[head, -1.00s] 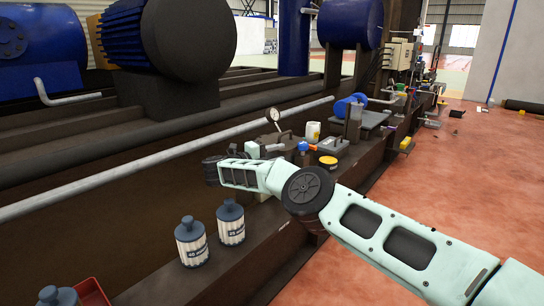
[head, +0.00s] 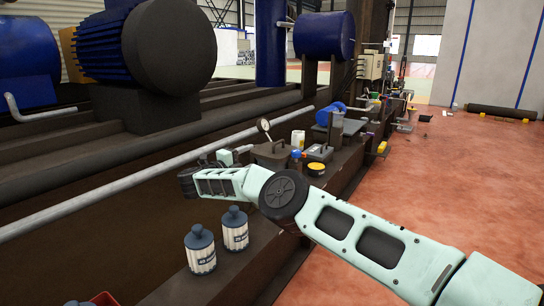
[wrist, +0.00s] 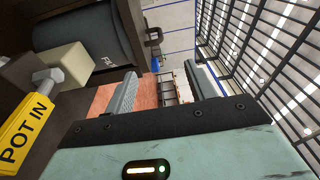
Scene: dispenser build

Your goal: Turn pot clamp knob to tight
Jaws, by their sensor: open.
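My gripper (wrist: 165,82) is open, with nothing between its two grey fingers in the wrist view. In the head view my gripper (head: 190,182) is at the left end of my pale green arm, by the dark machine ledge. A yellow "POT IN" tag (wrist: 27,130) is at the left edge of the wrist view, beside a grey metal fitting (wrist: 46,80) and a beige block (wrist: 62,62). I cannot make out the pot clamp knob for certain in either view.
Two labelled blue-and-white canisters (head: 200,250) stand on the ledge (head: 262,252) in front of my arm. A gauge (head: 264,126), a dark box (head: 270,153) and a white jug (head: 298,139) are behind it. A long grey pipe (head: 130,180) runs alongside. The red floor at right has free room.

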